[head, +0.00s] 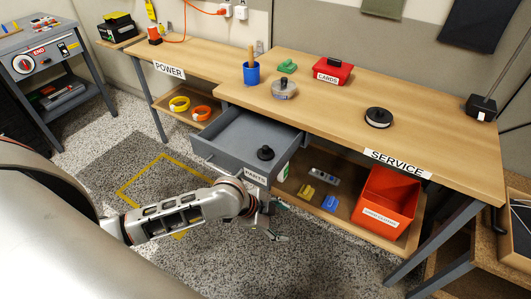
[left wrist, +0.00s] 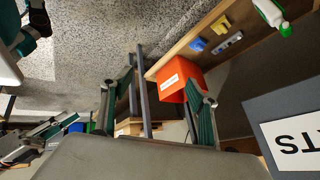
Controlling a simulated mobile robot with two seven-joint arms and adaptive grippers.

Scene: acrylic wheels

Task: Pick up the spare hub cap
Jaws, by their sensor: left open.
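A small black cap with a raised knob (head: 265,153), which looks like the hub cap, lies in the open grey drawer (head: 225,141) marked PARTS. My left gripper (head: 278,222) is open and empty in front of and below the drawer, apart from it. In the left wrist view its two green-padded fingers (left wrist: 161,85) are spread with nothing between them. The drawer's front (left wrist: 285,115) shows there at the right edge; the cap is hidden in that view. Part of what looks like my right gripper (left wrist: 62,122) shows at the left, its jaws unclear.
The bench (head: 330,109) holds a black-and-white wheel (head: 378,118), a clear-based knobbed part (head: 284,89), a blue cup (head: 251,73) and a red LABELS box (head: 333,71). The lower shelf holds an orange bin (head: 384,203) and small blocks. Floor is clear before the bench.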

